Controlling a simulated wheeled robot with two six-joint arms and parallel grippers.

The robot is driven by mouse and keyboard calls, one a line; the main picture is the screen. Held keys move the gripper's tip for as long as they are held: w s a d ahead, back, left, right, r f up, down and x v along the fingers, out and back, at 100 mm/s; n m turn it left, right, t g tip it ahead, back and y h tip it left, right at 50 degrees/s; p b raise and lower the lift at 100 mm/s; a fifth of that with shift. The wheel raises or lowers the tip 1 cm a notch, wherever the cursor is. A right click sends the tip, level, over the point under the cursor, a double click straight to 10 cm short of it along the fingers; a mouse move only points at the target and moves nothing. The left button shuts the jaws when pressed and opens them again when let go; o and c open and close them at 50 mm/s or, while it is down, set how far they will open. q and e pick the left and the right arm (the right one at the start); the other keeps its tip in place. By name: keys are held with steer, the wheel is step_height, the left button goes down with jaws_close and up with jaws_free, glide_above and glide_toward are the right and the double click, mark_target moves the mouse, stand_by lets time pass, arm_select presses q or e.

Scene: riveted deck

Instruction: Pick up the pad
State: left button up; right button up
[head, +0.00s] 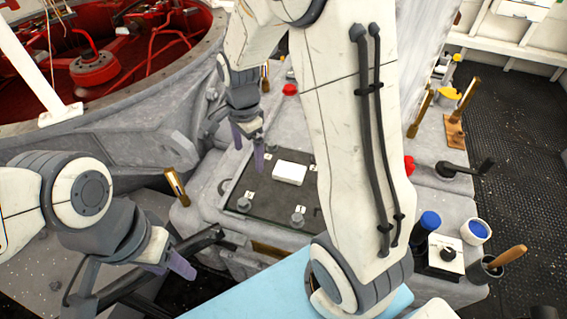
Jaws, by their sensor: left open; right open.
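A small white block that looks like the pad (290,173) lies flat on a dark square panel (270,203) set into a grey casing. My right gripper (249,160) is open and empty, its purple fingers pointing down just left of the pad. It appears apart from the pad, though its height above the panel is hard to judge. My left gripper (174,272) is open and empty, low at the left front, well away from the pad. My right arm crosses the middle of the view and hides what lies behind it.
Round grey knobs (244,204) stand on the panel. A brass-coloured peg (176,184) stands to its left. A large open drum with red parts (95,65) fills the upper left. On the right are a black crank handle (466,168), a blue-topped cylinder (430,221) and a cup (475,232).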

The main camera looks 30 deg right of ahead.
steer(key=w+d+f+m, duration=0.2)
steer(key=d+f+m, duration=0.25)
steer(key=d, duration=0.25)
steer(key=w+d+f+m, duration=0.2)
steer(key=d+f+m, duration=0.1)
steer(key=d+m, duration=0.3)
glide_above(288, 170)
steer(key=shift+m, duration=0.45)
steer(key=f, duration=0.5)
steer(key=shift+w+d+f, duration=0.1)
steer(key=shift+d+f, duration=0.1)
steer(key=shift+d, duration=0.1)
steer(key=f, duration=0.3)
steer(key=f+p, duration=0.1)
steer(key=f, duration=0.1)
steer(key=shift+a+f, duration=0.3)
steer(key=shift+c, duration=0.3)
steer(key=shift+r, duration=0.1)
steer(key=c, duration=1.1)
